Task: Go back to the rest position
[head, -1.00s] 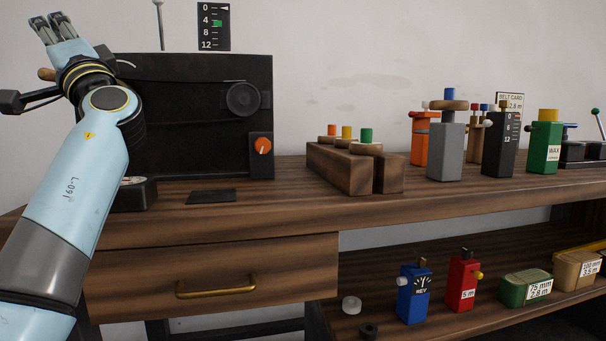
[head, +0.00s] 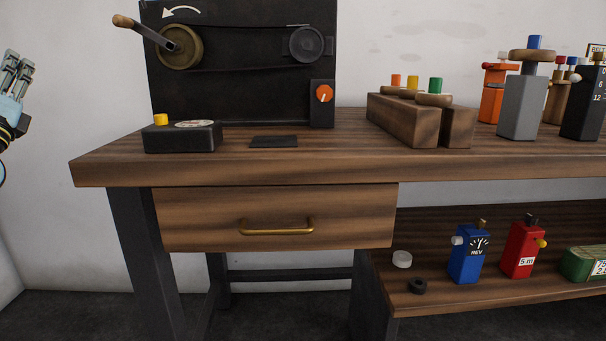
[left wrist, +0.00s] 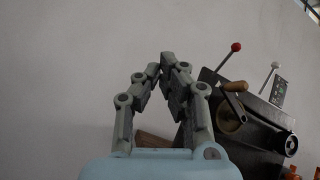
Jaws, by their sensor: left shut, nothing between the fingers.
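My left gripper (head: 14,72) is at the far left edge of the head view, beside the bench and apart from it, with its fingers pointing up. In the left wrist view its fingers (left wrist: 165,68) come together at the tips, shut with nothing between them. The black belt panel (head: 240,85) stands on the bench with a crank wheel (head: 180,47), a wooden crank handle (head: 126,22) and a small pulley (head: 307,44). The panel also shows tilted at the right of the left wrist view (left wrist: 262,118). My right gripper is not in view.
The wooden bench (head: 120,170) has a shut drawer (head: 275,215). A black meter box (head: 183,137) with a yellow button stands near its left end. Wooden blocks (head: 403,120) and a grey post (head: 519,105) stand to the right. The lower shelf holds blue (head: 466,262) and red (head: 519,252) boxes. The floor at left is clear.

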